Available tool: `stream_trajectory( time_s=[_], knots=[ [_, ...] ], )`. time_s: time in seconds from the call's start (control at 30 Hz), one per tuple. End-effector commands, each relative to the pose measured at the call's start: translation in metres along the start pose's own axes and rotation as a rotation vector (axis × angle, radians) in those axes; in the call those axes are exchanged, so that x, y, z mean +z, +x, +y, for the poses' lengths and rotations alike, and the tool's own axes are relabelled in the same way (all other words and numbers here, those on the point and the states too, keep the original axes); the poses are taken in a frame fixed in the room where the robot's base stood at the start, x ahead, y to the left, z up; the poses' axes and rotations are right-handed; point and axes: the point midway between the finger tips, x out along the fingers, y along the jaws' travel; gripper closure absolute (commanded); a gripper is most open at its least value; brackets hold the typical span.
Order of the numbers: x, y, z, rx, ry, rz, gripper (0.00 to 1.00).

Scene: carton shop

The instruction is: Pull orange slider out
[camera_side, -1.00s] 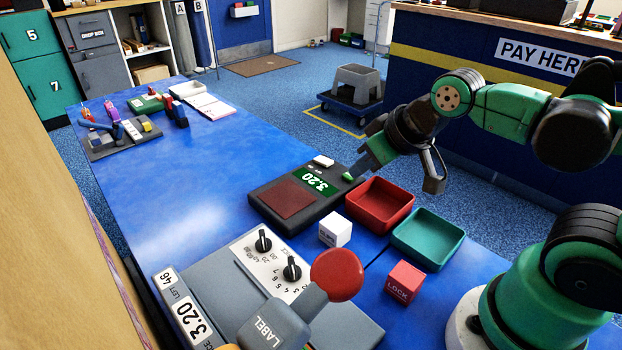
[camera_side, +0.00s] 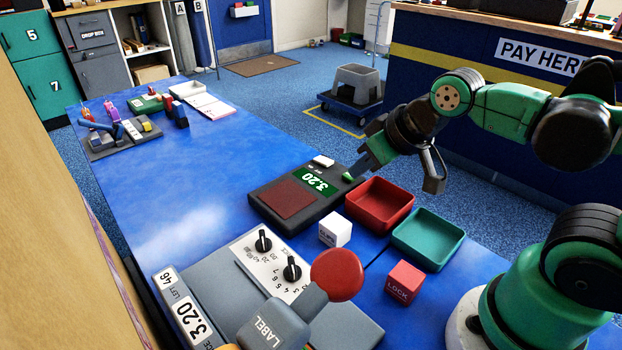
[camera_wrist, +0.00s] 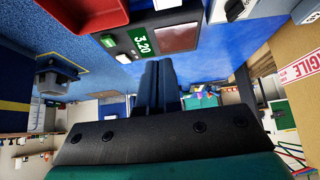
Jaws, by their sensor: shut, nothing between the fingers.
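My gripper (camera_side: 356,172) is shut and empty. It hangs above the far right corner of the dark scale (camera_side: 250,192), whose green display reads 3.20. In the wrist view my gripper's two fingers (camera_wrist: 159,68) lie together, pointing toward the scale (camera_wrist: 118,60) and the blue table. I cannot pick out an orange slider for sure. A small orange-yellow piece (camera_side: 229,347) shows at the bottom edge of the side view, beside the grey LABEL part (camera_side: 272,330), mostly cut off. The far panel (camera_side: 112,142) also has small coloured parts, too small to tell apart.
A red tray (camera_side: 378,228), a teal tray (camera_side: 455,262), a white cube (camera_side: 335,230) and a red LOCK cube (camera_side: 404,283) stand near the scale. A red round knob (camera_side: 337,274) rises above the grey label machine (camera_side: 350,328). The blue table (camera_side: 190,160) is clear left of the scale.

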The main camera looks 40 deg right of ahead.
Motion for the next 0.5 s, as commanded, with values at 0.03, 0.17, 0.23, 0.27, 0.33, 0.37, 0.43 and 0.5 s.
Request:
stream_trajectory(
  time_s=[0.03,0.17,0.23,0.27,0.33,0.37,0.43,0.5],
  knots=[
    [0.0,0.0,0.0,0.0,0.0,0.0,1.0],
    [0.0,0.0,0.0,0.0,0.0,0.0,1.0],
    [0.0,0.0,0.0,0.0,0.0,0.0,1.0],
    [0.0,0.0,0.0,0.0,0.0,0.0,0.91],
    [-0.001,0.0,-0.003,-0.006,0.0,-0.007,0.72],
    [-0.001,0.001,-0.005,-0.011,0.0,-0.014,0.63],
    [-0.004,0.002,-0.016,-0.033,0.003,-0.046,0.45],
    [-0.006,0.004,-0.034,-0.064,0.009,-0.102,0.45]
  ],
)
